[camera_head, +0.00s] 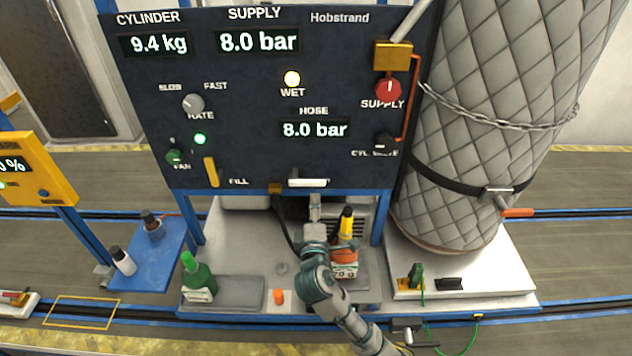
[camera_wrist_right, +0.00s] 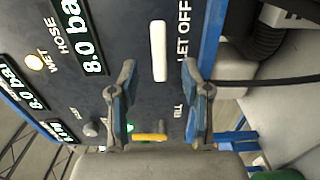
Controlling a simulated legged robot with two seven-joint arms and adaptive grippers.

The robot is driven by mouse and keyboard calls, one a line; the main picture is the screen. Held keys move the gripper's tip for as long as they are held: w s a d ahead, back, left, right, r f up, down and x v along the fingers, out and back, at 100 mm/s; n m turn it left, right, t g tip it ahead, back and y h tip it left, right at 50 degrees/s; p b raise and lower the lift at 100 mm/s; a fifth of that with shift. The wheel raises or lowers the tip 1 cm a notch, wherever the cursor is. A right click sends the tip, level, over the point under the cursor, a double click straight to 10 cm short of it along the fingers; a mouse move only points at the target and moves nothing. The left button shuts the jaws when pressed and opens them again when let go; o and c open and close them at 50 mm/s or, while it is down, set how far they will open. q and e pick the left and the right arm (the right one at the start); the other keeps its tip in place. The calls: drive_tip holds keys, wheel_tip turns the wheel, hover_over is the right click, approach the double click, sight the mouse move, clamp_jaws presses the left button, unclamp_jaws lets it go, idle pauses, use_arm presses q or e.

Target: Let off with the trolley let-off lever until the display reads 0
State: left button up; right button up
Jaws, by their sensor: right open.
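The white let-off lever (camera_head: 307,183) lies level at the lower edge of the dark panel (camera_head: 250,160). In the right wrist view the lever (camera_wrist_right: 158,50) is beside the words LET OFF. My right gripper (camera_head: 315,203) is just below the lever in the head view. In the wrist view its fingers (camera_wrist_right: 159,68) are open, with the lever's lower end lined up in the gap and no contact visible. The hose display (camera_head: 314,130) reads 8.0 bar, the supply display (camera_head: 258,41) 8.0 bar, the cylinder display (camera_head: 157,44) 9.4 kg. My left gripper is not in view.
The yellow fill lever (camera_head: 211,171) hangs to the left. A red supply knob (camera_head: 388,88) and a black valve knob (camera_head: 385,143) are at right. The wet lamp (camera_head: 292,79) is lit. A green bottle (camera_head: 198,278) and a yellow-and-black item (camera_head: 346,224) stand below.

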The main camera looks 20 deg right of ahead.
sight(314, 185)
drive_tip(key=x, duration=0.9)
drive_tip(key=shift+w+p, duration=0.25)
drive_tip(key=shift+p, duration=0.1)
drive_tip(key=shift+w+d+f, duration=0.1)
drive_tip(key=shift+w+d, duration=0.1)
drive_tip(key=shift+d, duration=0.15)
drive_tip(key=shift+a, duration=0.2)
drive_tip(key=shift+c, duration=1.2)
drive_tip(key=shift+a, duration=0.25)
clamp_jaws()
